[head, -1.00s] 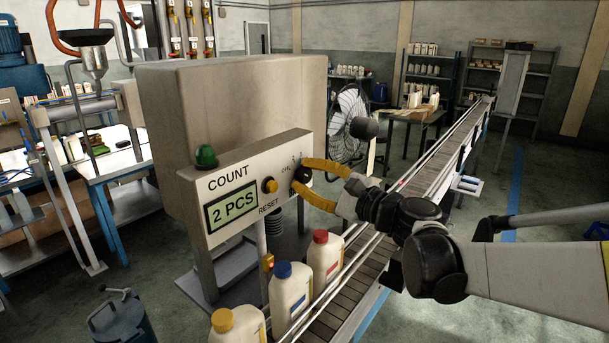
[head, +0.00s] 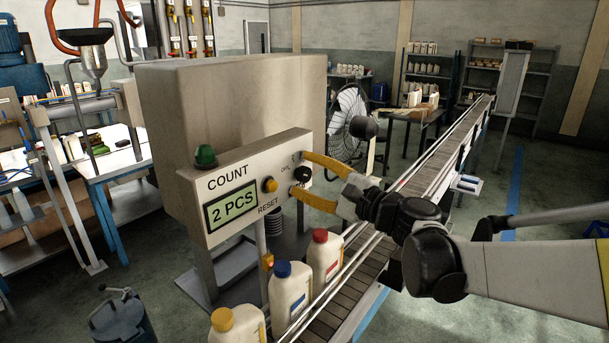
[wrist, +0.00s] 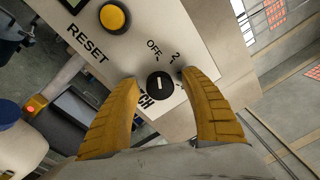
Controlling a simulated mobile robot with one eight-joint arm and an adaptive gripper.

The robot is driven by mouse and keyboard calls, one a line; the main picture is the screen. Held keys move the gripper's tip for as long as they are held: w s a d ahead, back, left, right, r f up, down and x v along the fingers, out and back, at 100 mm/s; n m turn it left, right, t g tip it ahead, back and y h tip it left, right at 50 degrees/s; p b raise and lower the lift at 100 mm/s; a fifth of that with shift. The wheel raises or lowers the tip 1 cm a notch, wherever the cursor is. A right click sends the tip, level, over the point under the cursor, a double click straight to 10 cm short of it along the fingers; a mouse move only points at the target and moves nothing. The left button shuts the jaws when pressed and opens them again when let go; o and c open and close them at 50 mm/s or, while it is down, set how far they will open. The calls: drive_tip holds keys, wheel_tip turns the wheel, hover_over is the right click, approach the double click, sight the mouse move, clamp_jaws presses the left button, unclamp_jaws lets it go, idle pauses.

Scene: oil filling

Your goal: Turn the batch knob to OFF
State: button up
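The batch knob (head: 304,173) is a small black dial on the front of the counter box, below the OFF label in the wrist view (wrist: 160,86). Its white mark runs nearly straight up in that view, towards the end of the OFF label (wrist: 154,47), with the 2 off to the right. I cannot tell if it sits exactly on OFF. My gripper (head: 300,174) is open, its yellow fingers spread on either side of the knob. In the wrist view (wrist: 160,80) gaps show between knob and fingertips. The display (head: 232,207) reads 2 PCS.
The yellow RESET button (head: 270,185) is left of the knob. A green lamp (head: 205,156) is on the box's top left. Bottles with yellow (head: 222,319), blue (head: 283,269) and red caps (head: 320,236) stand below, by the conveyor (head: 430,170).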

drive_tip(key=shift+s, duration=0.1)
drive_tip(key=v, duration=1.2)
drive_tip(key=shift+f, duration=0.15)
drive_tip(key=s+d+f+n+g+h+b, duration=0.2)
drive_tip(key=s+f+n+g+h+b, duration=0.25)
drive_tip(key=s+f+n+h, duration=0.85)
drive_tip(key=s+d+f, duration=0.6)
drive_tip(key=d+f, duration=0.1)
drive_tip(key=f, duration=0.1)
drive_tip(key=shift+f+n+g+h, duration=0.3)
drive_tip(key=shift+g, duration=0.15)
drive_tip(key=shift+d, duration=0.15)
